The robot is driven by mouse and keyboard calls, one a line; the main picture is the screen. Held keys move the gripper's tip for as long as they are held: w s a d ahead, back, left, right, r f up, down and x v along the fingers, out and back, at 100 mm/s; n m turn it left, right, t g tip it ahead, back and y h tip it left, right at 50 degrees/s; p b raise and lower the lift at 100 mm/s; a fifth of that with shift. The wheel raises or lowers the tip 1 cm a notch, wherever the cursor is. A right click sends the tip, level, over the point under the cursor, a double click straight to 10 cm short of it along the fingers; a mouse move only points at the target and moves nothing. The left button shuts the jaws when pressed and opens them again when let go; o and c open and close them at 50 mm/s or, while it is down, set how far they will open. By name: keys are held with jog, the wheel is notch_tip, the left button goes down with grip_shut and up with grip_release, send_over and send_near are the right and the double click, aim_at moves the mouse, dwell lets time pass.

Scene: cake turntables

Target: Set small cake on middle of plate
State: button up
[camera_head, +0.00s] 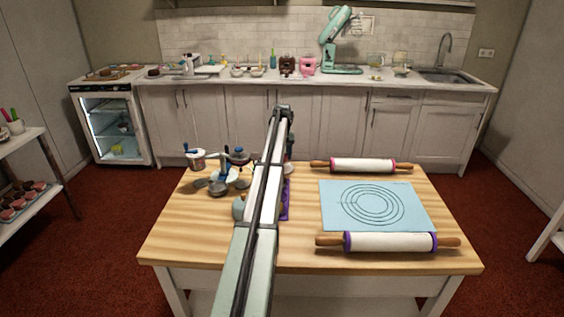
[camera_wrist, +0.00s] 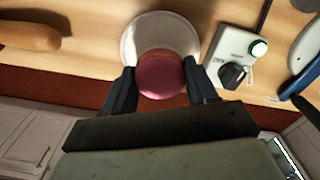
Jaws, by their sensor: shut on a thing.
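The small cake (camera_wrist: 162,78) has a pink round top and shows in the wrist view between the two dark fingers of my gripper (camera_wrist: 159,70). My gripper is shut on it, one finger at each side. The round whitish plate (camera_wrist: 137,38) is right behind the cake in this view, and the cake overlaps its lower edge and part of its middle. I cannot tell whether the cake touches the plate. In the head view my arm reaches over the wooden table (camera_head: 200,250) to its far edge and hides the gripper, the cake and most of the plate.
A pink-ended rolling pin (camera_head: 362,165) lies right of the arm, and its wooden handle (camera_wrist: 30,37) shows in the wrist view. A device with a black knob (camera_wrist: 235,55) stands close to the plate. A blue mat (camera_head: 330,205) and a purple-ended rolling pin (camera_head: 390,242) lie at right.

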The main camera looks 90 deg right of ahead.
jog(key=shift+f, duration=1.5)
jog(key=shift+f, duration=0.1)
jog(key=o, duration=1.1)
notch_tip(320, 180, up, 12)
jog(key=shift+r, duration=0.1)
